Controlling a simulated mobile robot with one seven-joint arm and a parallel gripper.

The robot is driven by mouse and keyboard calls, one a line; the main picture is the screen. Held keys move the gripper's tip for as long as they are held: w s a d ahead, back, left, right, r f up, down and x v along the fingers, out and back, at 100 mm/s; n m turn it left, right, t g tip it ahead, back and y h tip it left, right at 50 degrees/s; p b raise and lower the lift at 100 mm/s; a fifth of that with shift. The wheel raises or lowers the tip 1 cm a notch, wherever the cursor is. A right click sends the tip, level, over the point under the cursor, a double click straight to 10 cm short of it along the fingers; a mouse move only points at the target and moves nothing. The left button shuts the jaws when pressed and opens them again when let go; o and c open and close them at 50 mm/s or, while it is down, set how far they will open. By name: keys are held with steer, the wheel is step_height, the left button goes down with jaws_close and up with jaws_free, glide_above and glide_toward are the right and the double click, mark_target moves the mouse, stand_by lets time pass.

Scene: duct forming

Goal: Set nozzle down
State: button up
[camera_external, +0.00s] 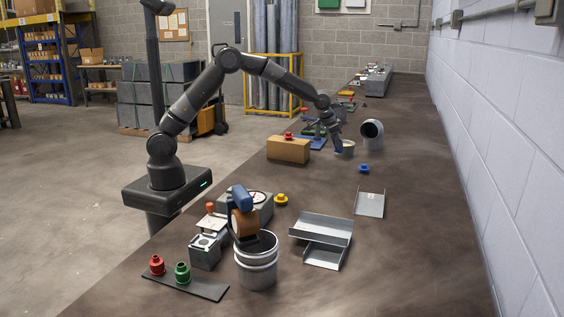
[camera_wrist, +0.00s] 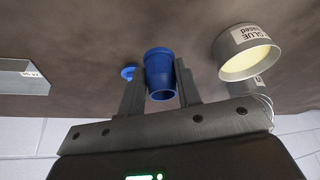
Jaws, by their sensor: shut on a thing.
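My gripper (camera_wrist: 160,92) is shut on a blue nozzle (camera_wrist: 160,68), a tapered cup shape with a wide rim, held between the two grey fingers. In the external view my gripper (camera_external: 337,138) is at the far middle of the bench, just left of a glue pot (camera_external: 348,149). The nozzle there is small and partly merged with the fingers. I cannot tell whether it touches the bench. In the wrist view the glue pot (camera_wrist: 248,58), labelled GLUE with a cream top, stands to the right of the nozzle, apart from it.
A small blue piece (camera_external: 364,168) lies on the bench near the pot. A cardboard box (camera_external: 288,149) is to the left. Sheet-metal pieces (camera_external: 323,230) lie nearer. Bare bench (camera_external: 425,205) lies to the right.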

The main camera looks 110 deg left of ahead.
steer(key=a+f, duration=0.2)
steer(key=a, duration=0.1)
steer(key=a+f, duration=0.1)
steer(key=a, duration=0.1)
steer(key=shift+a+f, duration=0.1)
steer(key=shift+f, duration=1.95)
steer(key=shift+f, duration=0.1)
steer(key=o, duration=1)
steer(key=shift+c, duration=0.2)
